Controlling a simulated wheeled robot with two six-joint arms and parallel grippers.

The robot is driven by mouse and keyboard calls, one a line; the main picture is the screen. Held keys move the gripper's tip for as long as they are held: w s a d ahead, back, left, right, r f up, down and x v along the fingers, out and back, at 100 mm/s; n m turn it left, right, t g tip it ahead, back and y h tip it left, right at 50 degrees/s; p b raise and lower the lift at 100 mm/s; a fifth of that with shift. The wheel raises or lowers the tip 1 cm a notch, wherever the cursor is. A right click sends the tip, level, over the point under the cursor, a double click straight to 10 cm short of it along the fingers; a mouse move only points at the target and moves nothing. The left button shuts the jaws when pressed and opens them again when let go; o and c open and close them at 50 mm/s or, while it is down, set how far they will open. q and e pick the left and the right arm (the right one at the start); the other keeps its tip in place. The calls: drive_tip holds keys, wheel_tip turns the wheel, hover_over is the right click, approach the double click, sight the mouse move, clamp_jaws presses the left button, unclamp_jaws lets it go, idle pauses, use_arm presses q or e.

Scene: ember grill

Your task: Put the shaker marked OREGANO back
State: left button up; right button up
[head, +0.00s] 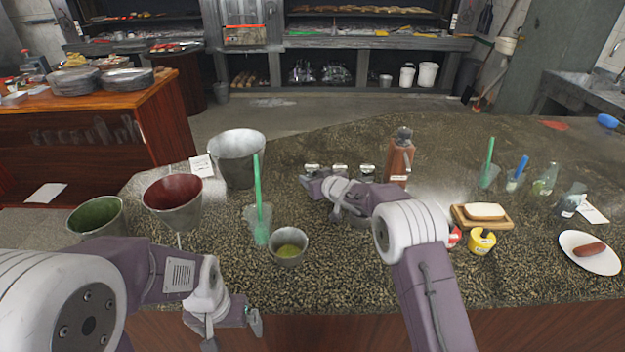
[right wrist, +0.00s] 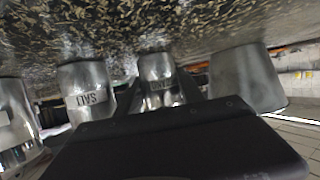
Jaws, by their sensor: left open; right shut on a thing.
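Three small metal shakers with white labels stand in a row at the middle of the counter in the head view. The left one (head: 312,168) is at my right gripper (head: 318,182), which is shut on it. In the right wrist view, which is upside down, this held shaker (right wrist: 156,68) is between the fingers, its label partly hidden and unreadable. The middle shaker (head: 340,169) reads SALT (right wrist: 87,85) in the wrist view. The right shaker's (head: 366,170) label is unreadable. I cannot tell whether the held shaker touches the counter. My left gripper (head: 232,334) is open and empty at the front edge.
A metal bucket (head: 237,160) stands left of the row, and a brown bottle-like grinder (head: 398,160) right of it. A glass with a green stick (head: 259,225) and a small bowl (head: 288,246) are in front. A bread board (head: 480,222) lies at right.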

drive_tip(key=shift+f, duration=0.15)
drive_tip(key=o, duration=0.8)
drive_tip(key=b+v, duration=0.1)
drive_tip(key=v, duration=1.1)
